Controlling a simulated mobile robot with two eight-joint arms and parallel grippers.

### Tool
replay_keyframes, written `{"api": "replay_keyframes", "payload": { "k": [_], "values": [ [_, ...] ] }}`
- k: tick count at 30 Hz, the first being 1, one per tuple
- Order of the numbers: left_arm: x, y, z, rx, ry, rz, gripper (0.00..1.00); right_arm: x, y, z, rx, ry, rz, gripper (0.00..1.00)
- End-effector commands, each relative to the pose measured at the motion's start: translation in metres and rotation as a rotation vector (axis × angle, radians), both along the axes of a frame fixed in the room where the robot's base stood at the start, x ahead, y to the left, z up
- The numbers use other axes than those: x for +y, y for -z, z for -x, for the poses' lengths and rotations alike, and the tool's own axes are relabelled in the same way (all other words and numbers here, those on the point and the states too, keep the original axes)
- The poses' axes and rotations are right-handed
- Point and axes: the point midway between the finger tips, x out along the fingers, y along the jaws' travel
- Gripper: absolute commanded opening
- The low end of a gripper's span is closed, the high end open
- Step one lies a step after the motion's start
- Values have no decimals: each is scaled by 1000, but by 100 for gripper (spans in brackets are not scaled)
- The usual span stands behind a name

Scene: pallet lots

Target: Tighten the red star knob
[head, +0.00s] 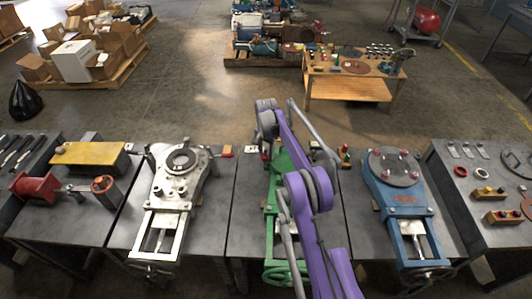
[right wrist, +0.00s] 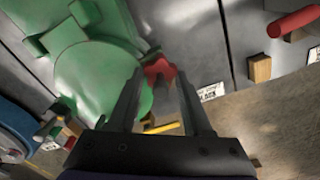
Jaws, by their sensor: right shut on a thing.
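The red star knob (right wrist: 158,69) shows in the right wrist view, at the rim of a green round plate (right wrist: 85,80). My right gripper (right wrist: 160,80) has its two fingers on either side of the knob and is shut on it. The fingers cover part of the knob. In the head view, the green fixture (head: 270,229) stands on the middle table. My right arm reaches over it and hides much of it, and I cannot make out the knob there. My left gripper is not in view.
A silver fixture (head: 170,193) stands to the left and a blue fixture (head: 405,198) to the right. In the right wrist view, a red handle (right wrist: 294,22) and a wooden block (right wrist: 260,68) are beside the green fixture. Open floor (head: 200,105) lies behind the tables.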

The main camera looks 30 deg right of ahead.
Motion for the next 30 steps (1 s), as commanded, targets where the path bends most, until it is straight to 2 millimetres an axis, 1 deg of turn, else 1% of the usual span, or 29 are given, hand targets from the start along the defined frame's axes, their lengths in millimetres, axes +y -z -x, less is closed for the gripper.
{"api": "replay_keyframes", "payload": {
  "k": [12, 13, 15, 18, 26, 30],
  "values": [
    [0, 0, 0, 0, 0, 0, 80, 0, 0, 0, -1, 7, 1, 0],
    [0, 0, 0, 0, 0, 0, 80, 0, 0, 0, -1, 7, 1, 51],
    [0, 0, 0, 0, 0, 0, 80, 0, 0, 0, -1, 7, 1, 64],
    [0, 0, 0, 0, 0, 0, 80, 0, 0, 0, 0, 7, 0, 80],
    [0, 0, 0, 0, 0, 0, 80, 0, 0, 0, 0, 7, 0, 80],
    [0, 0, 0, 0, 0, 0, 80, 0, -9, 0, 0, 7, 0, 80]
  ]
}}
